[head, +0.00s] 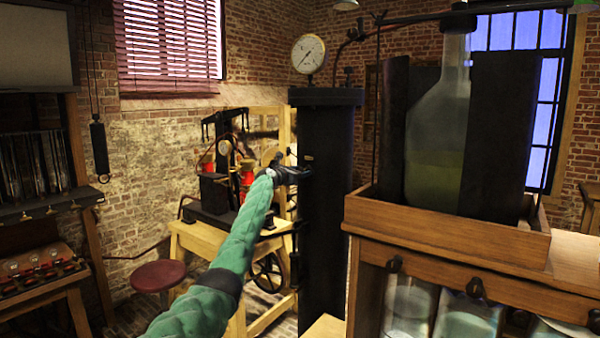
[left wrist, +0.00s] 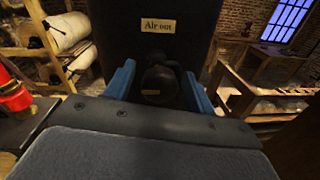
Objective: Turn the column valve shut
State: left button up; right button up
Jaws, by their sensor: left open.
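The dark column (head: 325,220) stands upright in the middle of the head view, with a round gauge (head: 308,54) on top. My left gripper (head: 298,172) is at the column's left side, at the end of the green-sleeved arm. In the left wrist view, the column carries an "Air out" label (left wrist: 158,26). Below the label, a dark valve (left wrist: 160,76) sits between the two blue fingers of the open left gripper (left wrist: 161,88). Its shape is hard to make out against the dark column. I cannot tell whether the fingers touch it. My right gripper is not in view.
A wooden cabinet (head: 450,255) with a tray (head: 440,235) holding a large glass bottle (head: 437,135) stands close at right. A workbench (head: 205,240) with apparatus is behind the arm. A red stool (head: 158,276) stands at left.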

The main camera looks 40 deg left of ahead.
pick_arm(q)
jog(key=c, duration=0.9)
jog(key=shift+c, duration=0.2)
